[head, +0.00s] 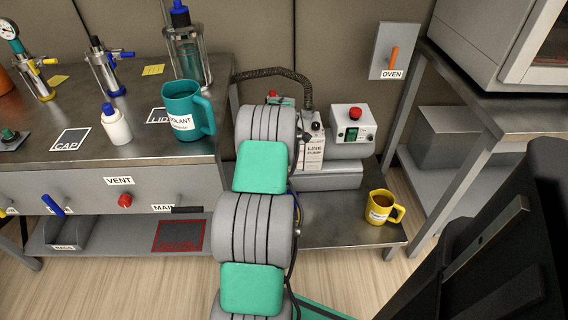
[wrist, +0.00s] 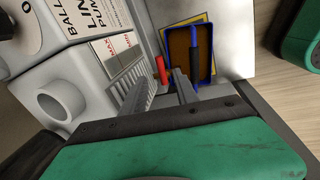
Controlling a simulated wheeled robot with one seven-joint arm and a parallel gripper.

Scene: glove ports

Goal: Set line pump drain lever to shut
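The line pump (head: 312,150) stands on the low shelf at centre right in the head view, partly covered by my arm. In the wrist view its pale labelled body (wrist: 95,35) fills the upper left. A small red lever (wrist: 161,70) shows low beside the pump, just past my fingertips; whether it is the drain lever I cannot tell. My gripper (wrist: 166,76) is open, with a gap between its two fingers, and the red lever's end lies near that gap. Contact cannot be made out. In the head view the gripper is hidden behind my arm.
A blue-rimmed tray (wrist: 173,42) with brown inside sits past the fingers, a black and blue bar across it. A yellow mug (head: 380,208) stands on the low shelf. A grey box with a red button (head: 353,126) is beside the pump. A teal jug (head: 183,112) stands on the bench.

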